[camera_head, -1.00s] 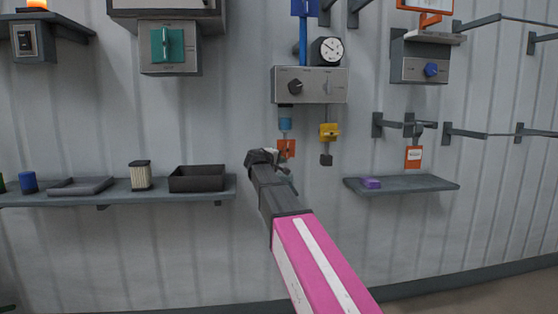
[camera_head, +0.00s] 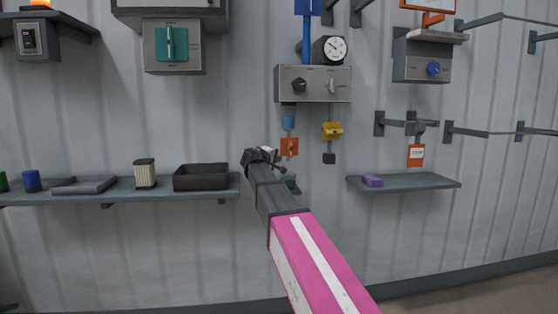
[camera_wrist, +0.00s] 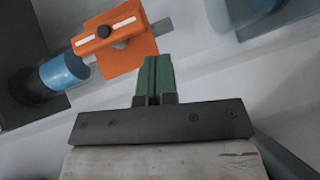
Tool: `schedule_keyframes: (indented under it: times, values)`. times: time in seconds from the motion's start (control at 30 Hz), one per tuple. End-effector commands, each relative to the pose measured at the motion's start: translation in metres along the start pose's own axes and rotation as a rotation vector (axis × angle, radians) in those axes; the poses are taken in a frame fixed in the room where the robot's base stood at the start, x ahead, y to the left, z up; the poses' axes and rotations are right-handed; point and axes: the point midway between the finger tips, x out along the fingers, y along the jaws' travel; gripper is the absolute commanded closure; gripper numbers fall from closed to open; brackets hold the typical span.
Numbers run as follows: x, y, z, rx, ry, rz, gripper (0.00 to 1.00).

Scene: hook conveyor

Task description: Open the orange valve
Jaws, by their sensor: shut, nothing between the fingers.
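The orange valve handle (camera_head: 289,146) hangs below a light blue pipe piece (camera_head: 288,122) under a grey control box. In the wrist view the orange handle (camera_wrist: 112,42) is a flat plate with a white stripe and a dark central bolt, mounted on the blue pipe (camera_wrist: 63,72). My gripper (camera_wrist: 153,64) has green fingers, shut together and empty. Its fingertips are close to the handle's lower right edge in that view; I cannot tell whether they touch. In the head view, the dark end of my arm is just left of and below the handle, and the fingers are hard to make out.
The grey control box (camera_head: 313,84) with knobs and a gauge (camera_head: 330,50) is above. A yellow valve (camera_head: 332,131) hangs right of the orange one. Shelves stand at left with a black tray (camera_head: 201,177) and at right with a purple block (camera_head: 373,181). Bare wall lies below.

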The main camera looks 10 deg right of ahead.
Motion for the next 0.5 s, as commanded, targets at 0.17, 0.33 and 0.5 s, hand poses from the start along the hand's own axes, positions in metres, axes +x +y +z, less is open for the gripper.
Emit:
schedule_keyframes:
  times: [0.17, 0.33, 0.5]
  values:
    - [-0.023, -0.003, -0.001, 0.0, 0.001, 0.001, 1.0]
    - [-0.052, -0.007, 0.0, 0.001, 0.001, 0.001, 1.0]
    - [-0.08, -0.011, 0.0, 0.001, 0.001, 0.0, 1.0]
